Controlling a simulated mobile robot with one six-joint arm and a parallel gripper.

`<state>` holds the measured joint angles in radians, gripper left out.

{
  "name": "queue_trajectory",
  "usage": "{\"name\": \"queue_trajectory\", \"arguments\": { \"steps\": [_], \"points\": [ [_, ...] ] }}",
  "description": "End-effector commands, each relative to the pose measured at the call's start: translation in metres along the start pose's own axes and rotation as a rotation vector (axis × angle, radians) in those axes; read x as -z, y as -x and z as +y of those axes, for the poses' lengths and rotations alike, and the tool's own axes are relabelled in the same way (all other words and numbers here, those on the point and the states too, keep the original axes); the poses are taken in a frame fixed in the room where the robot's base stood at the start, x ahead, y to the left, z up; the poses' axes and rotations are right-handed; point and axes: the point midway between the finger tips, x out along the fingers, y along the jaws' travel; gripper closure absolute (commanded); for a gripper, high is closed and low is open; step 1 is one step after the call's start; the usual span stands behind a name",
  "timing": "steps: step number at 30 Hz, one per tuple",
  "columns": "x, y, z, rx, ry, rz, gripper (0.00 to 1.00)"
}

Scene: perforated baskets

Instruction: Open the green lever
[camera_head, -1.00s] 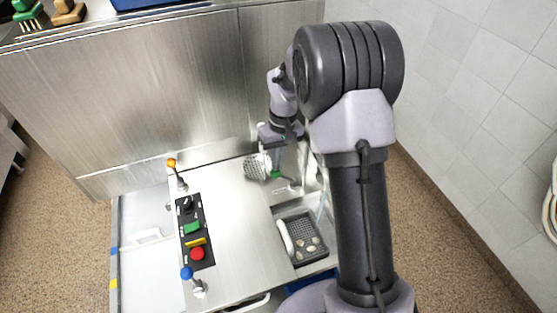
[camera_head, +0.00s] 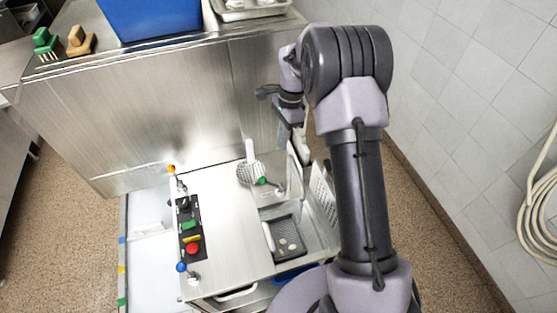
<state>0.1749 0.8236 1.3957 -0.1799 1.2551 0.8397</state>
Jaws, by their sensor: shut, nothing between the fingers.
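The green lever (camera_head: 263,181) has a green ball tip on a short metal rod. It is at the back right of the steel worktop, just below a round perforated strainer (camera_head: 250,173) with a white handle. The lever's rod runs right and slightly down to its mount. My gripper (camera_head: 304,154) is to the right of the lever and above it in the picture, apart from the ball. It is shut and empty. My arm links hide part of the area at the right.
A dark perforated basket (camera_head: 299,250) sits in the recess. A white perforated panel (camera_head: 322,190) stands beside my arm. An orange lever (camera_head: 171,169), a blue lever (camera_head: 181,267) and a button panel (camera_head: 191,213) are at left. The middle worktop (camera_head: 231,235) is clear.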

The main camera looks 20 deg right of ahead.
Motion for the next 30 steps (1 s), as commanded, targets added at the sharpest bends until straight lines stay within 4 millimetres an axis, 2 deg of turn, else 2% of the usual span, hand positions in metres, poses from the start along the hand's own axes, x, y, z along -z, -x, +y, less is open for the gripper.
{"name": "queue_trajectory", "arguments": {
  "steps": [15,21,30],
  "points": [
    [-0.004,-0.105,0.0,-0.002,0.005,0.0,1.0],
    [-0.024,-0.122,0.001,-0.001,0.003,0.0,1.0],
    [-0.029,-0.126,0.001,0.0,0.003,0.0,1.0]
  ]
}}
